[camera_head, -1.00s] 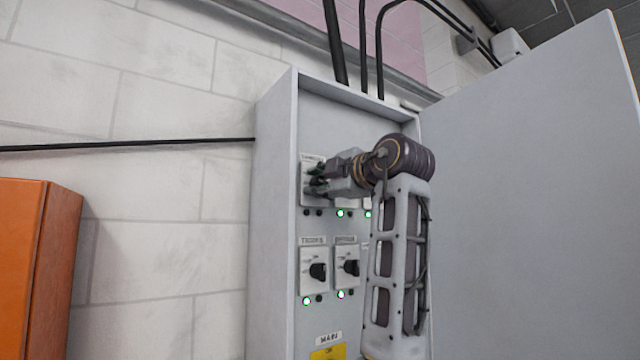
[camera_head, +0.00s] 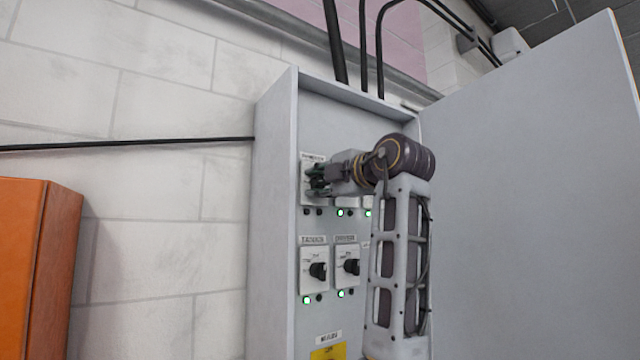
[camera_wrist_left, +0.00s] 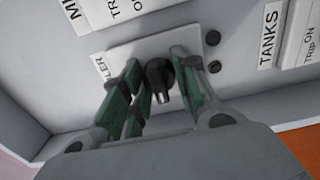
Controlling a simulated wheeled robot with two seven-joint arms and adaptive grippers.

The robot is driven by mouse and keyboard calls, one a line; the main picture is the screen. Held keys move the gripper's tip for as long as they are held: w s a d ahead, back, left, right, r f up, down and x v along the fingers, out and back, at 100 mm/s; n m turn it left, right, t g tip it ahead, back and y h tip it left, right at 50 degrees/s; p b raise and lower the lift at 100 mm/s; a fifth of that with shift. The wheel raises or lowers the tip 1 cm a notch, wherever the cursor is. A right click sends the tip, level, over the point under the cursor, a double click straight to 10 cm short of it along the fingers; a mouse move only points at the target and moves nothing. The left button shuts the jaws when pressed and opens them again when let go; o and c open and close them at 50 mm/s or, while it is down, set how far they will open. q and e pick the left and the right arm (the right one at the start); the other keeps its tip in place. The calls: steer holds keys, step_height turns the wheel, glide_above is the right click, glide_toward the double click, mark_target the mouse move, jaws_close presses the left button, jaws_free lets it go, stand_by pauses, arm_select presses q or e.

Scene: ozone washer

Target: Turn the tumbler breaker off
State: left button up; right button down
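The tumbler breaker is a pale plate (camera_wrist_left: 150,47) with a black rotary knob (camera_wrist_left: 160,76) in the left wrist view; its label is mostly hidden, only "LER" shows. In the head view the plate (camera_head: 307,186) is the upper left one in the cabinet, largely covered by my gripper. My left gripper (camera_wrist_left: 158,80) has its green fingers apart, one side on each side of the knob. Whether they touch it I cannot tell. The gripper also shows in the head view (camera_head: 312,180). Two lamps (camera_wrist_left: 213,52) beside the plate are dark. My right gripper is out of view.
Two more breakers (camera_head: 314,270) (camera_head: 347,266) sit below, with green lamps (camera_head: 306,300) lit under them. The open cabinet door (camera_head: 530,200) stands to the right. The cabinet's side wall (camera_head: 270,220) is on the left, and an orange box (camera_head: 35,265) hangs further left.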

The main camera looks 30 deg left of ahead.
arm_select(q)
steer(key=o, duration=0.4)
steer(key=shift+s+d, duration=0.1)
steer(key=shift+d, duration=0.05)
steer(key=v, duration=1.1)
steer(key=shift+d, duration=0.4)
steer(key=shift+s+f, duration=0.1)
